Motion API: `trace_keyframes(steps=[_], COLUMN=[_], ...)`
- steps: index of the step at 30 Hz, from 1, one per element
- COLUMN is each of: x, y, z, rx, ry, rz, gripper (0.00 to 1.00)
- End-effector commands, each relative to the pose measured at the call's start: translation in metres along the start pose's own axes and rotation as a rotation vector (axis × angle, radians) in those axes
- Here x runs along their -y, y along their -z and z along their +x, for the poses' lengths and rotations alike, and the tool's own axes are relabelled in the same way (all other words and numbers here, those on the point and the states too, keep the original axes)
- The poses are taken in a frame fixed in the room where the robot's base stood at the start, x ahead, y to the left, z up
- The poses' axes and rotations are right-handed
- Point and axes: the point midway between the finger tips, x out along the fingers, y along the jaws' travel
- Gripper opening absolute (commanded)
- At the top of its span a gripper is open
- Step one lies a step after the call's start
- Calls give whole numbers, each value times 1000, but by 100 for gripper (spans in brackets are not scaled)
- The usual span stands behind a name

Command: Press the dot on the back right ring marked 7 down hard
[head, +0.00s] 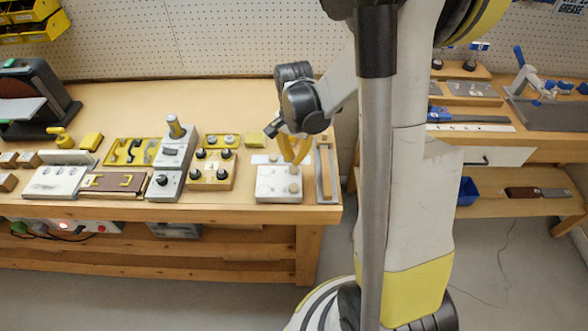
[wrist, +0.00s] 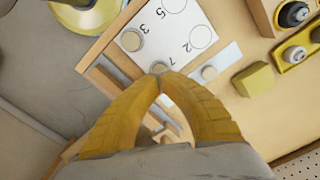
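A white board (head: 279,196) lies at the right end of the bench. The wrist view shows its printed numbers 3, 5, 2 and 7 and its rings, with bare rings by 5 and 2. A round tan dot (wrist: 158,67) is by the 7, at the back right of the board in the head view. Another tan dot (wrist: 131,40) is by the 3. My gripper (wrist: 159,80) has its yellow fingertips together, at the near edge of the 7 dot in the wrist view. I cannot tell whether they touch it. The 7 ring is mostly hidden.
A white strip (wrist: 228,58) with a tan dot (wrist: 209,72) lies beside the board. A wooden tray (head: 325,172) stands to its right, near the bench end.

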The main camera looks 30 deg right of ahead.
Motion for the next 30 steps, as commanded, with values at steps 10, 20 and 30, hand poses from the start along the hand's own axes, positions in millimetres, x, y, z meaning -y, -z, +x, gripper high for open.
trace_keyframes(steps=[10,20,30], x=[0,0,0], y=[0,0,0], z=[2,9,16], rx=[0,0,0], ry=[0,0,0], rz=[0,0,0], gripper=[0,0,0])
